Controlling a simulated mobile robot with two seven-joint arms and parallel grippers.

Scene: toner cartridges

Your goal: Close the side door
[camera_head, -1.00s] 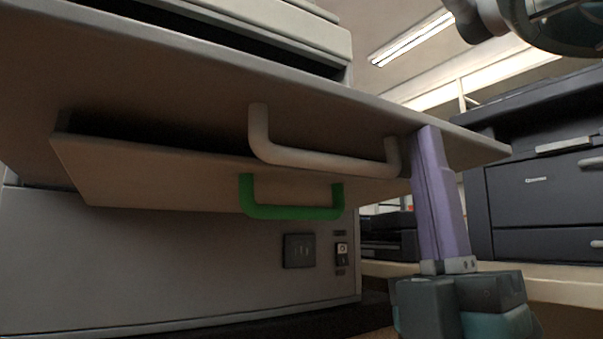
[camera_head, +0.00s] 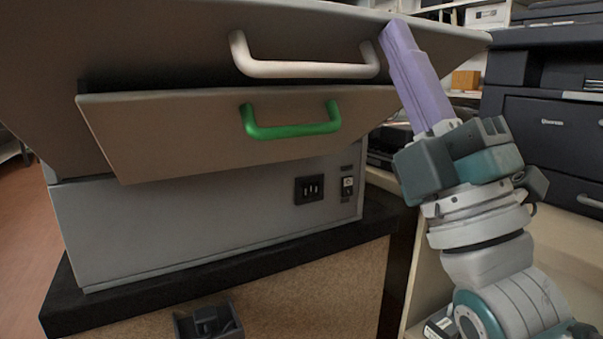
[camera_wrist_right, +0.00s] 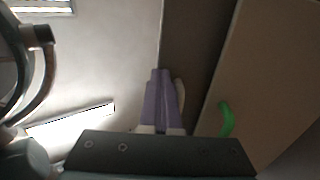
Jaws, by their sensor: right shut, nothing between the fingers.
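The machine's tilted upper panel with a white handle (camera_head: 305,68) hangs open across the top of the head view. Below it, a second flap with a green handle (camera_head: 292,122) also stands out from the grey body. I cannot tell which one is named the side door. My right gripper (camera_head: 392,32) points up with its purple fingers shut and empty, at the upper panel's right part, right of the white handle. I cannot tell if it touches. In the wrist view the fingers (camera_wrist_right: 161,75) overlap the white handle, and the green handle (camera_wrist_right: 227,119) is to their right. My left gripper is not in view.
The machine stands on a black-topped cabinet (camera_head: 300,290). A dark object (camera_head: 208,322) shows at the bottom edge; what it is is unclear. A dark printer (camera_head: 550,125) stands at the right, behind my right arm. Floor shows at the left.

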